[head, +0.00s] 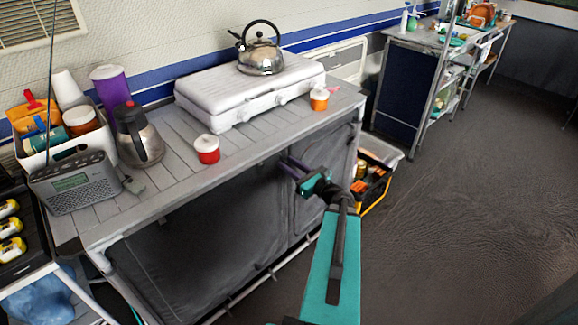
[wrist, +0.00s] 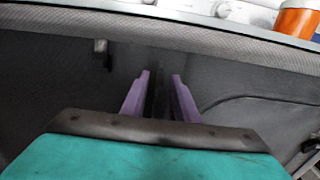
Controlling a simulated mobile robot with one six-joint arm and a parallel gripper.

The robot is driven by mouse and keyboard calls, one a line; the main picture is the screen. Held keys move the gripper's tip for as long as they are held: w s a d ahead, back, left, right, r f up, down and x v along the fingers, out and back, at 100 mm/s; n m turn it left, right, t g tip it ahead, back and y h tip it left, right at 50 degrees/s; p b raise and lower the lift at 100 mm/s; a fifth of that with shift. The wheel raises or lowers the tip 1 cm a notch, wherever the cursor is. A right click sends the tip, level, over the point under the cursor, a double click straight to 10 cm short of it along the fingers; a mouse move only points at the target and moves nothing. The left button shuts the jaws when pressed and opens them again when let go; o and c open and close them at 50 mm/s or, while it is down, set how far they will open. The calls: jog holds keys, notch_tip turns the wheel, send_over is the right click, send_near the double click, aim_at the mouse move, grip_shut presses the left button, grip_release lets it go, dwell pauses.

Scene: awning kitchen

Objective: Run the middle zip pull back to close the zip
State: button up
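The grey cloth front of the kitchen stand (head: 215,225) hangs below the slatted top, with a vertical seam near its middle right. My gripper (head: 287,166) is in front of this cloth near that seam, just below the top's front edge. In the wrist view its two purple fingers (wrist: 161,75) point at the cloth and stand apart. A dark vertical strip (wrist: 158,92) shows between them; I cannot tell whether it is the zip or a pull. A small grey tab (wrist: 101,46) hangs at the upper left; I cannot tell whether it is a zip pull. No middle pull is clearly visible.
A red jar (head: 206,149) and an orange jar (head: 319,99) stand near the top's front edge. A white stove (head: 250,90) with a kettle (head: 261,55) is behind. A crate (head: 375,190) sits on the floor beside the stand. Floor to the right is clear.

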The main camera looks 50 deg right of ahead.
grip_shut()
dwell(1.3)
jog(key=shift+a, duration=0.1)
